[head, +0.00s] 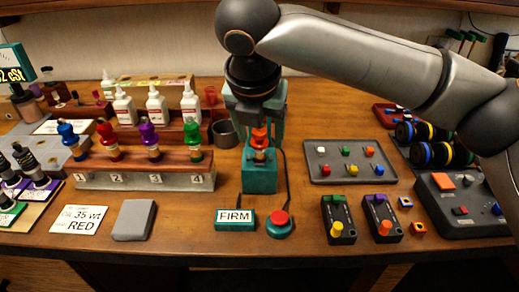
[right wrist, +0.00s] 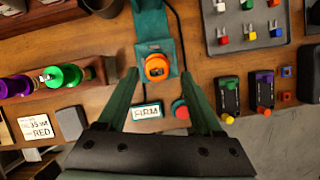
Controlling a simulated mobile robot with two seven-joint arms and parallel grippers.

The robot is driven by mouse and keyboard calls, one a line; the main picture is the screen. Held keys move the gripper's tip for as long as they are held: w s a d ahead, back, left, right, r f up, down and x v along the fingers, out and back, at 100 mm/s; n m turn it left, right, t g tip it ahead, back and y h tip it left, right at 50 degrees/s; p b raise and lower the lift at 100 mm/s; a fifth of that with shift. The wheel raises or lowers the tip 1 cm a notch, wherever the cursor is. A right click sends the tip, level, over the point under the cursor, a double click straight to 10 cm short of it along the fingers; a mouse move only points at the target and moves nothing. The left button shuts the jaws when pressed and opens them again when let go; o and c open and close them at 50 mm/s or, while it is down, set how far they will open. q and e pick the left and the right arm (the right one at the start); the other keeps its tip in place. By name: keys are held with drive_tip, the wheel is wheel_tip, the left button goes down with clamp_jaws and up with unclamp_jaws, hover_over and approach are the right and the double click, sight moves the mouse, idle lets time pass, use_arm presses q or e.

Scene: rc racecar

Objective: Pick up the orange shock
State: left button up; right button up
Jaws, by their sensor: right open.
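The orange shock (head: 259,138) stands upright in a teal stand (head: 259,180) at the middle of the bench. In the right wrist view the shock (right wrist: 156,67) shows from above as an orange ring-like top. My right gripper (right wrist: 160,74) is open and empty, pointing down over the stand, with one finger to each side of the shock in the picture. I cannot tell how high the fingertips are above it. In the head view my wrist hides part of the stand's back. My left gripper is out of view.
A rack (head: 145,180) with several coloured shocks stands to the left. A grey cup (head: 225,134) is close behind. A FIRM sign (head: 235,219) and red button (head: 280,221) lie in front. A grey tray (head: 350,175) of small coloured parts is to the right.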

drive_tip(key=x, duration=0.5)
drive_tip(key=shift+w+a+r+b, duration=0.1)
drive_tip(key=shift+w+a+b, duration=0.1)
drive_tip(key=shift+b, duration=0.2)
clamp_jaws()
